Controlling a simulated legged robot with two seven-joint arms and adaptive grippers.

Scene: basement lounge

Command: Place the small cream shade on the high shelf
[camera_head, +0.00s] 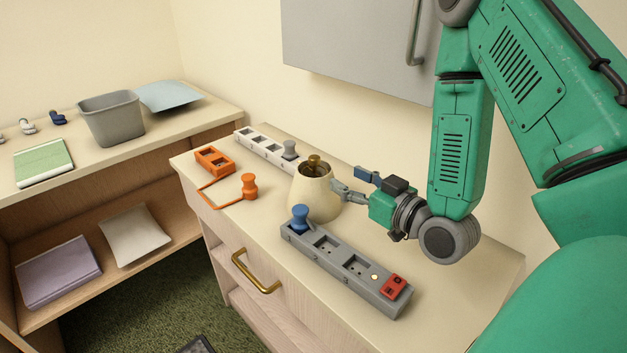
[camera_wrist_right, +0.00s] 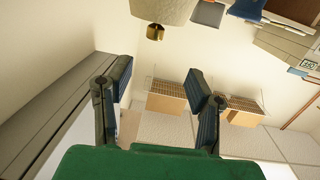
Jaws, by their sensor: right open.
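The small cream shade (camera_head: 316,197) stands on the wooden cabinet top, with a brass fitting (camera_head: 314,161) in its upper opening. My right gripper (camera_head: 349,182) is open just to the right of the shade, one finger close to its side; whether it touches cannot be told. In the right wrist view the shade (camera_wrist_right: 165,9) is at the top edge, partly cut off, and the open fingers (camera_wrist_right: 163,88) have nothing between them. The shelf unit at the left has an upper board (camera_head: 90,164) and a lower board (camera_head: 100,277). My left gripper is out of view.
A grey power strip (camera_head: 345,270) with a blue plug lies in front of the shade. A white strip (camera_head: 262,147) and an orange corded adapter (camera_head: 214,161) lie behind and left. A grey bin (camera_head: 111,119) and green book (camera_head: 43,162) occupy the upper board; a grey wall cabinet (camera_head: 355,45) hangs above.

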